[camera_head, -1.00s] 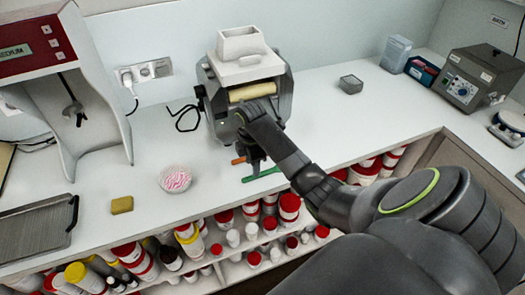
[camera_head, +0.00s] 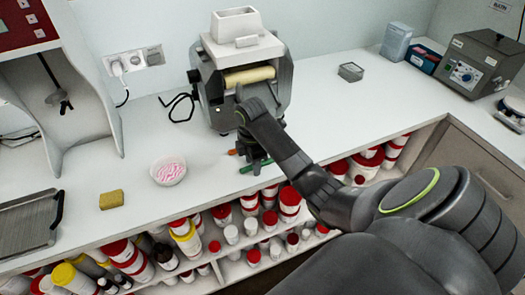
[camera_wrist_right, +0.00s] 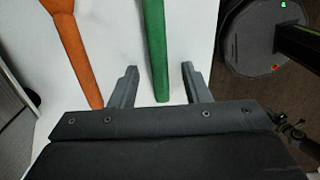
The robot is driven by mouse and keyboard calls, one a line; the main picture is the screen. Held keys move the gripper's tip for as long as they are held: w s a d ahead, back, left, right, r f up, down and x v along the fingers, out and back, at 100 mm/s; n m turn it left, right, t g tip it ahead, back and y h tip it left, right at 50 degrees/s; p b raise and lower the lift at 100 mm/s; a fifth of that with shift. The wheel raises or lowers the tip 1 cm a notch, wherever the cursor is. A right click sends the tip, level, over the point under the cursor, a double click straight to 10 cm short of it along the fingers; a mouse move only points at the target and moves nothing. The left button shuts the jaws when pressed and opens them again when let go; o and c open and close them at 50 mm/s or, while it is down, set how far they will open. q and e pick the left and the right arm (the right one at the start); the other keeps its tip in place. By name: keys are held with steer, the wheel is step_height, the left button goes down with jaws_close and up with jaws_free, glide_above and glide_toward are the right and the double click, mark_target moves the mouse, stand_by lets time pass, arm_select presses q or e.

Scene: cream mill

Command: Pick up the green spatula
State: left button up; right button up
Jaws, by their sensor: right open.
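The green spatula (camera_head: 247,169) lies on the white counter in front of the mill, partly hidden by my right gripper in the head view. In the right wrist view the green spatula (camera_wrist_right: 156,50) points toward the gripper, and its near end is between the two fingers. My right gripper (camera_wrist_right: 159,68) is open, with a gap on both sides of the spatula. In the head view the right gripper (camera_head: 255,160) is low over the counter at the spatula. My left gripper is not in view.
An orange utensil (camera_wrist_right: 70,45) lies left of the green spatula. The mill (camera_head: 240,75) stands just behind. A bowl with pink-and-white contents (camera_head: 168,170) and a yellow sponge (camera_head: 111,199) lie left. Shelves of bottles are below the counter's front edge. The counter right of the mill is mostly clear.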

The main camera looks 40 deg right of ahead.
jaws_close()
